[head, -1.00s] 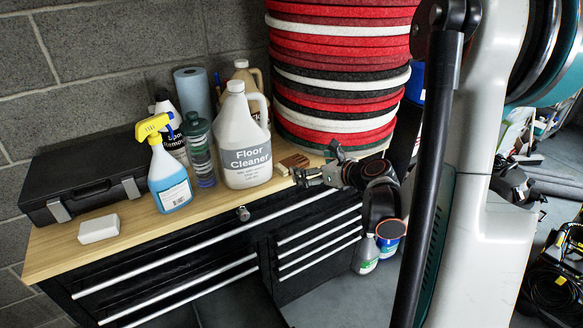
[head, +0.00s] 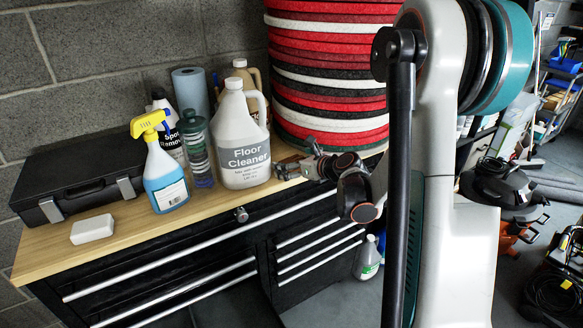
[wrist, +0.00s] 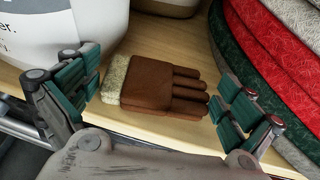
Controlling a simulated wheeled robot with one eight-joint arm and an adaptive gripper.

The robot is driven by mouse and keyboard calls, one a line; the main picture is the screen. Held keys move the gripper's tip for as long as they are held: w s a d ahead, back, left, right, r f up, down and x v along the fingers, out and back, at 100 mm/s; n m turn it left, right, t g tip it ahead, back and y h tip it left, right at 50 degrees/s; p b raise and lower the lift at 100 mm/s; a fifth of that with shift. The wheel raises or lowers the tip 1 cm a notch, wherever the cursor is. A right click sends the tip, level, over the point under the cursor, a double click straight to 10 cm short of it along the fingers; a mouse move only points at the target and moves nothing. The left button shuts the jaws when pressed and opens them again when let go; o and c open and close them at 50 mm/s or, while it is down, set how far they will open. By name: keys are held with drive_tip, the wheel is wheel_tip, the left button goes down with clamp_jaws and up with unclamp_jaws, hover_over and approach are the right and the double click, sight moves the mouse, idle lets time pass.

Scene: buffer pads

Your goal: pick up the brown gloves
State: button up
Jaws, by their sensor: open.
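The brown gloves (wrist: 162,86) lie flat on the wooden cabinet top in the wrist view, with a fleecy cream cuff at the left and fingers pointing right. My gripper (wrist: 157,103) is open, with one teal-padded finger near the cuff side and the other just past the glove fingertips. The gloves lie between and slightly beyond the fingers, and I see no grip on them. In the head view my gripper (head: 298,160) is at the cabinet top beside the floor cleaner jug (head: 242,140); the gloves are mostly hidden there.
The stack of red, black and white pads (head: 330,75) rises close behind and right of my gripper. A spray bottle (head: 163,170), a black case (head: 75,180) and a white block (head: 92,229) stand further left.

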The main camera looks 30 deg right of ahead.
drive_tip(key=c, duration=0.8)
drive_tip(key=shift+r, duration=0.1)
